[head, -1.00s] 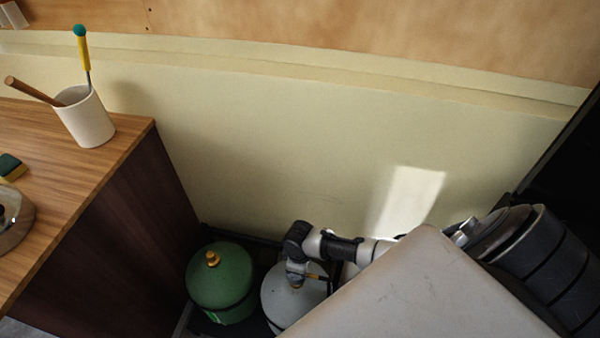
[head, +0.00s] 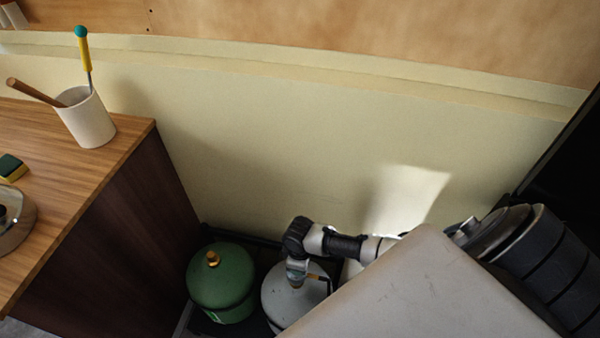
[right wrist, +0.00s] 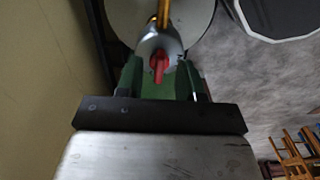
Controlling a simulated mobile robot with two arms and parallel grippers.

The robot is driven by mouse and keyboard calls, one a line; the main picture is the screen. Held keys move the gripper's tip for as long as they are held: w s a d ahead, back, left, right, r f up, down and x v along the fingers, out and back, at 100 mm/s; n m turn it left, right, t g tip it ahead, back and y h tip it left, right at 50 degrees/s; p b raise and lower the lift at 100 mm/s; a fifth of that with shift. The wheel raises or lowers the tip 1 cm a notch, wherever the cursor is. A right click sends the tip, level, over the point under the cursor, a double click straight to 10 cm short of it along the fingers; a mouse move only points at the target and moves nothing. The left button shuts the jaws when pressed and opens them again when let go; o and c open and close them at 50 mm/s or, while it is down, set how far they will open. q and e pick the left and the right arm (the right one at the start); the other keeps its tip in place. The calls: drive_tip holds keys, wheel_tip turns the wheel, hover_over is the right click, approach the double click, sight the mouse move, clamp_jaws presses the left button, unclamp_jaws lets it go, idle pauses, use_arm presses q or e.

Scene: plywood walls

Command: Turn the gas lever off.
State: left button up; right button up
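The gas lever (right wrist: 159,66) is red and shows in the right wrist view on a grey valve (right wrist: 157,42) with a brass-coloured pipe. It lies between the two fingers of my right gripper (right wrist: 160,76), which is open with a finger on each side. I see gaps beside the lever, so the fingers do not look closed on it. In the head view my right gripper (head: 297,281) points down over the top of the grey gas bottle (head: 282,306), and the lever is hidden there. My left gripper is not in view.
A green gas bottle (head: 222,282) with a brass top stands left of the grey one. A wooden counter (head: 120,130) with a dark side panel bounds the left, carrying a white cup (head: 86,118) with utensils. The cream wall (head: 300,150) is close behind the bottles.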

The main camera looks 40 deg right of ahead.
wheel_tip(320, 180, up, 9)
drive_tip(key=shift+p, duration=0.45)
